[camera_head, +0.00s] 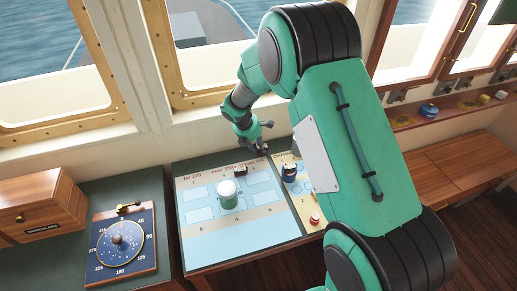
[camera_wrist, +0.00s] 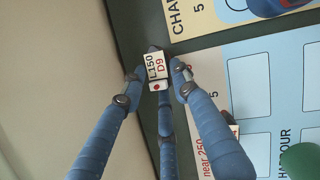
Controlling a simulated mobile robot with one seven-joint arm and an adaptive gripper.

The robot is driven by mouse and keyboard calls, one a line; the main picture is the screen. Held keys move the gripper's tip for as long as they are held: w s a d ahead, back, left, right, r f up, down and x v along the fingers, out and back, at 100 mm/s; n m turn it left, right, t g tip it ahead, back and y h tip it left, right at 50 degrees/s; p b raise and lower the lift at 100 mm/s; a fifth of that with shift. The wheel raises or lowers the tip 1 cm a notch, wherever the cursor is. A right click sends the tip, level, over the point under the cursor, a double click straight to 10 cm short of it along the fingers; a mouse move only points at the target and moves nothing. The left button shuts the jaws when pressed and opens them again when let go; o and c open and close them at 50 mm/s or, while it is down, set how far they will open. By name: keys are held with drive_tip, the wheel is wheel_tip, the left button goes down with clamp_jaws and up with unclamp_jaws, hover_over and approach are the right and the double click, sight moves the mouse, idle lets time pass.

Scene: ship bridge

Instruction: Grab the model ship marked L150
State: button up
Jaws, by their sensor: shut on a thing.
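The model ship marked L150 (camera_wrist: 156,68) shows in the wrist view as a small white-topped piece with "L150" and "D9" on it and a red dot at its lower end. My gripper (camera_wrist: 157,75) is shut on it, with blue fingers on either side of it and a third finger behind. In the camera_head view my gripper (camera_head: 260,142) is at the back edge of the harbour chart, near the window wall. The ship is small and mostly hidden there, so I cannot tell whether it touches the surface.
The blue chart board (camera_head: 250,229) carries a green-and-white cylinder (camera_head: 228,195) and a small dark piece (camera_head: 240,170). A dark blue piece (camera_head: 290,172) and a red-topped piece (camera_head: 315,219) stand on the yellow strip. A compass board (camera_head: 121,240) and wooden box (camera_head: 44,206) are left.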

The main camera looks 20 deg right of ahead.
drive_tip(key=shift+r, duration=0.9)
drive_tip(key=s, duration=0.5)
drive_tip(key=s+p, duration=0.1)
drive_tip(key=s, duration=0.4)
drive_tip(key=s+a+r, duration=0.1)
drive_tip(key=s, duration=0.5)
drive_tip(key=shift+p, duration=0.4)
